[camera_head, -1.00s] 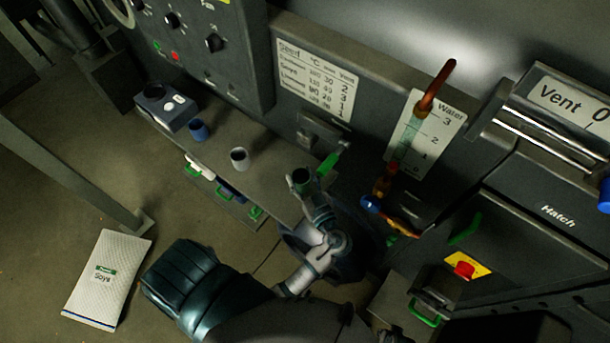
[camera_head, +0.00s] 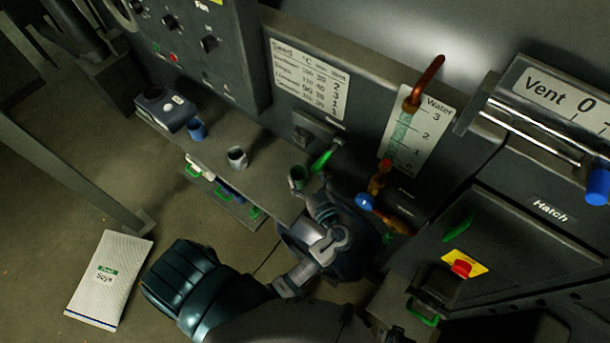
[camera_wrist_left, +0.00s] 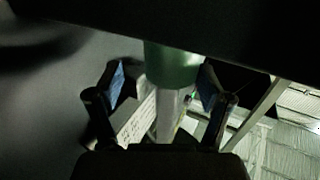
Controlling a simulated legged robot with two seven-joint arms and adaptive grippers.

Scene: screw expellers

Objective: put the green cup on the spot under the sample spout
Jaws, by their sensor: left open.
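The green cup (camera_head: 297,178) stands upright at the right end of the grey shelf (camera_head: 262,183). The sample spout (camera_head: 336,146) with its green lever (camera_head: 320,161) is just up and right of the cup; I cannot tell whether the cup is exactly under it. My left gripper (camera_head: 308,193) is close to the cup on its near side. In the left wrist view the green cup (camera_wrist_left: 172,66) shows between the two spread fingers (camera_wrist_left: 160,85), its top cut off by a dark shape. The spot under the cup is hidden. My right gripper is not in view.
A blue cup (camera_head: 196,129) and a white cup (camera_head: 237,157) stand further left on the shelf, beside a grey box (camera_head: 165,109). The water pipe with its blue valve (camera_head: 364,201) is close right of my gripper. A soya sack (camera_head: 108,279) lies on the floor.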

